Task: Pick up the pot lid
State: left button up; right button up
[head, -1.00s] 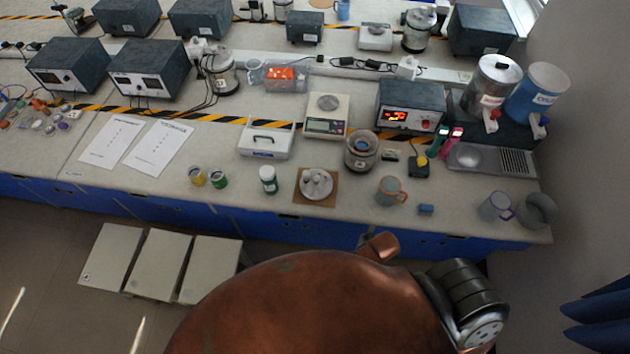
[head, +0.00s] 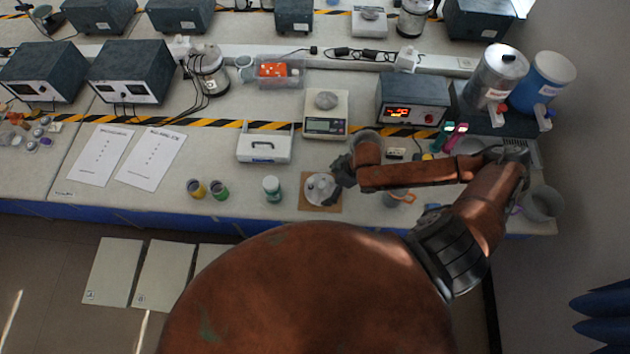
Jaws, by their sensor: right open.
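A round pale-grey piece with a raised middle, which looks like the pot lid (head: 318,187), lies on a square brown board (head: 306,203) near the front edge of the bench. My right arm reaches in from the right across the bench. My right gripper (head: 338,182) is open and empty, at the right side of the lid and partly over the board. I cannot tell whether it touches the lid. My left gripper is not in view.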

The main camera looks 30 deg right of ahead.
aim_at(324, 185)
jog(key=shift+w+d+r, duration=0.1)
jog(key=shift+w+d, duration=0.1)
jog(key=shift+d, duration=0.45)
jog(key=shift+w+d+f, duration=0.15)
jog(key=shift+f, duration=0.05)
jog(key=x, duration=0.5)
jog(key=p+x, duration=0.1)
jog(key=x, duration=0.1)
jog(key=shift+w+a, duration=0.25)
jog(key=shift+a, duration=0.1)
jog(key=shift+c, duration=0.4)
jog(key=c, duration=0.9)
jog(key=shift+r, duration=0.1)
